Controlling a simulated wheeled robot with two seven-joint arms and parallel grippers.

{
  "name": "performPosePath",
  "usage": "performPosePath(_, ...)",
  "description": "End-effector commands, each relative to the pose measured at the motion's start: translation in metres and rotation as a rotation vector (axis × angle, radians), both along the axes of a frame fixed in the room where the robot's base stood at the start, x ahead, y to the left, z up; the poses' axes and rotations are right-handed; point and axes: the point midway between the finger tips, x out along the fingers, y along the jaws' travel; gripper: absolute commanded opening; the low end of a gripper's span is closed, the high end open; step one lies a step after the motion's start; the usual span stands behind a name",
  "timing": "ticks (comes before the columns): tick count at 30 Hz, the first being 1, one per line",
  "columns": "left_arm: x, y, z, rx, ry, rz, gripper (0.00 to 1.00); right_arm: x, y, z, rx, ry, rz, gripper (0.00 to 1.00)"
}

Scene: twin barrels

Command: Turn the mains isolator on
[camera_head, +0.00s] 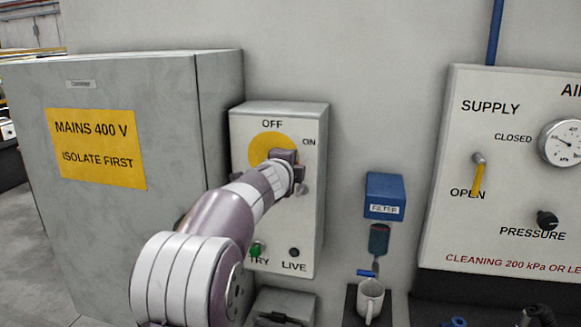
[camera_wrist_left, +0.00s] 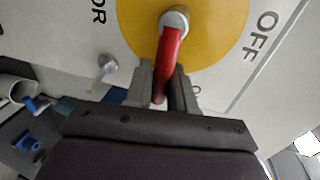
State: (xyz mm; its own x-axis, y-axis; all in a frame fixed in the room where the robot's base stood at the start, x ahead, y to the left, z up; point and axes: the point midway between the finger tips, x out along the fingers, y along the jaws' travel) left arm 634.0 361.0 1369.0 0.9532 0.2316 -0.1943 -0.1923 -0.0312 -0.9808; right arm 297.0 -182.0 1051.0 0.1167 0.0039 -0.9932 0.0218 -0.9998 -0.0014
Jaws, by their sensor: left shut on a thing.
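The mains isolator is a grey box (camera_head: 310,230) on the wall with a yellow disc (camera_head: 262,143), marked OFF at the top and ON at the upper right. In the left wrist view its red handle (camera_wrist_left: 170,50) runs from a hub on the yellow disc (camera_wrist_left: 215,25) down between my fingers. It points about a quarter turn from OFF, towards the ON side. My left gripper (camera_head: 288,160) is at the disc, shut on this handle; it also shows in the left wrist view (camera_wrist_left: 160,88). In the head view the gripper hides the handle. My right gripper is out of view.
A green TRY button (camera_head: 257,248) and a dark LIVE lamp (camera_head: 294,252) sit low on the box. A small metal lever (camera_wrist_left: 105,66) is beside the disc.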

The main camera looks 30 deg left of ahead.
Motion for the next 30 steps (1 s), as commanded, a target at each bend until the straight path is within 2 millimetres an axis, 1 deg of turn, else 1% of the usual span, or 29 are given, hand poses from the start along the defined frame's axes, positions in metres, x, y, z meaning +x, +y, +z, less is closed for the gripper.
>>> performPosePath(1, 0.0, 0.0, -0.005, 0.0, 0.009, 0.001, 0.0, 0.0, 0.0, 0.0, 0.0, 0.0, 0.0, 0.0)
performPosePath(6, 0.0, 0.0, -0.005, -0.001, 0.01, 0.001, 0.0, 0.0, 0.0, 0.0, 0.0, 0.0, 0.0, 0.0)
performPosePath(7, 0.0, 0.0, -0.005, -0.001, 0.01, 0.001, 0.33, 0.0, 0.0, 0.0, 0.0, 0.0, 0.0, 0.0)
performPosePath(8, 0.0, 0.0, -0.005, -0.001, 0.009, 0.001, 0.41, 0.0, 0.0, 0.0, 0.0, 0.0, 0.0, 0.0)
performPosePath(16, 0.0, 0.0, -0.002, -0.001, 0.005, 0.001, 0.41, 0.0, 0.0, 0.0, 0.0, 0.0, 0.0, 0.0)
performPosePath(20, -0.01, -0.002, 0.0, -0.001, 0.003, 0.001, 0.41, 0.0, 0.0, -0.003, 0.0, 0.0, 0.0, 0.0)
performPosePath(23, -0.028, -0.007, 0.003, 0.0, 0.001, 0.001, 0.41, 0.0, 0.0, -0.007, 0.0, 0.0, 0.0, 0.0)
performPosePath(26, -0.053, -0.013, 0.008, 0.0, 0.002, 0.001, 0.41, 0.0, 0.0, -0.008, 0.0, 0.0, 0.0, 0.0)
performPosePath(30, -0.088, -0.022, 0.018, -0.001, 0.003, 0.001, 0.41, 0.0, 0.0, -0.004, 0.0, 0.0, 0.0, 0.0)
